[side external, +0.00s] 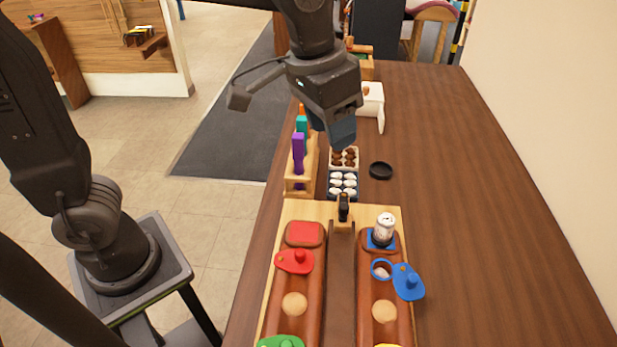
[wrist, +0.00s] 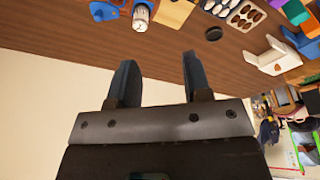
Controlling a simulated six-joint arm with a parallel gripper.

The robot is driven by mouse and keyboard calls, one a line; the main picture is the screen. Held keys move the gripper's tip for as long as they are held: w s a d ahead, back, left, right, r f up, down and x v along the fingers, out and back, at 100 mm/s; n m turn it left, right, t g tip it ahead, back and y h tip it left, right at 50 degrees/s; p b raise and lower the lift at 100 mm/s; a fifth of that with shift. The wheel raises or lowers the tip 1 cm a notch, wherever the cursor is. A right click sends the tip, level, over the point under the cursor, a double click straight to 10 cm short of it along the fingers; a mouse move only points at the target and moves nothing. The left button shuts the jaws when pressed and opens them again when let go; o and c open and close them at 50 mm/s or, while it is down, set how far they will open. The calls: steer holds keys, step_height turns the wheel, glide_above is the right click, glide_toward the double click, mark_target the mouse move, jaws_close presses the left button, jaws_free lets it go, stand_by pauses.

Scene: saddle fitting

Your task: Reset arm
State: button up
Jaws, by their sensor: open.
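My gripper (wrist: 156,80) is open and empty in the wrist view, its two dark fingers spread apart. In the side external view my gripper (side external: 342,132) hangs above the table (side external: 490,200), over the egg-tray area. Below and in front of it is a wooden saddle board (side external: 340,212) with two brown padded sides and a dark groove between them. A silver can (side external: 385,227) stands on a blue square on the right side.
A wooden rack (side external: 300,178) with purple and teal upright pieces stands left of the trays. Two trays (side external: 343,184) hold white and brown round items. A black ring (side external: 381,170) and a white holder (side external: 372,102) lie to the right and behind. The table's right side is clear.

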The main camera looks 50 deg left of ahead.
steer(key=s+a+f+n+t+y, duration=0.1)
steer(key=s+a+f+n+t, duration=0.1)
steer(key=s+a, duration=0.9)
steer(key=shift+s+a+f+t, duration=0.4)
steer(key=shift+a+f+t, duration=0.2)
steer(key=shift+a+f, duration=0.3)
